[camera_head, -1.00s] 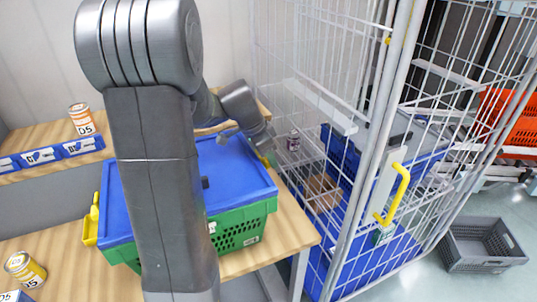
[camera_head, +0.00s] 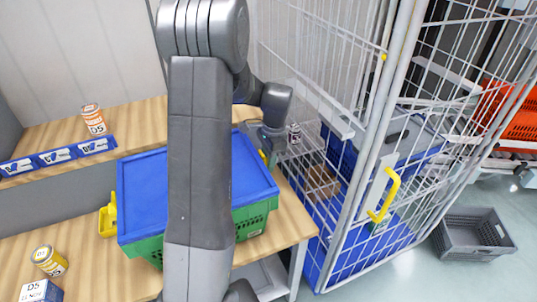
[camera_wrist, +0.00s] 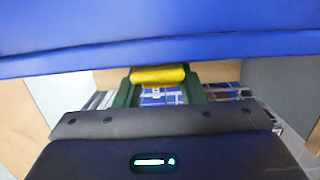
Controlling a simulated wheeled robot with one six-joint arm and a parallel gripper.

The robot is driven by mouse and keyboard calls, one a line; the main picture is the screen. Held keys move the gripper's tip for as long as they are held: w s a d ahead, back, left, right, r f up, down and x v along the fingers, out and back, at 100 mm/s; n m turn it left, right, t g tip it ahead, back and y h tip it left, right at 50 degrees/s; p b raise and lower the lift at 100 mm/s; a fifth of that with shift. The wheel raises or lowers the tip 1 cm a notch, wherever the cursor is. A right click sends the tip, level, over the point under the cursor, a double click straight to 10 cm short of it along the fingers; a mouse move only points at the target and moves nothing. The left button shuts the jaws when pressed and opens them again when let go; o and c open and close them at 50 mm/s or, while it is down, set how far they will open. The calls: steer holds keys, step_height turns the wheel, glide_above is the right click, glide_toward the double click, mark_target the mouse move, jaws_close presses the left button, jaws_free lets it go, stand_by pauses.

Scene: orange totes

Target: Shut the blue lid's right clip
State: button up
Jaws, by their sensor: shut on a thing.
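The blue lid (camera_head: 150,190) lies on the green crate (camera_head: 252,218) on the wooden table, partly hidden behind my arm. Its edge fills the top of the wrist view (camera_wrist: 160,50). The right clip is a small yellow piece (camera_head: 263,156) at the lid's right edge; in the wrist view it is a yellow bar (camera_wrist: 158,75) just below the lid edge. My gripper (camera_head: 268,142) is at this clip, outside the lid's right side, and is shut on it. The finger contact is partly hidden. The left yellow clip (camera_head: 108,217) sticks out from the crate's left side.
A white wire cage (camera_head: 345,130) with a yellow handle (camera_head: 385,195) stands close to the right of the table. An orange-labelled can (camera_head: 93,119) and a yellow-labelled can (camera_head: 50,261) stand at the left. A grey crate (camera_head: 475,238) is on the floor at right.

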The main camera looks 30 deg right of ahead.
stand_by(0.4)
steer(key=o, duration=1)
steer(key=shift+r, duration=0.15)
step_height(320, 180, up, 13)
steer(key=d, duration=0.2)
steer(key=shift+r+b, duration=0.2)
steer(key=shift+b, duration=0.25)
steer(key=shift+s+f, duration=0.1)
steer(key=f, duration=0.4)
steer(key=a+f, duration=0.1)
steer(key=f, duration=0.4)
steer(key=a+f+p, duration=0.1)
steer(key=f, duration=0.3)
steer(key=shift+f, duration=0.25)
steer(key=shift+r, duration=0.1)
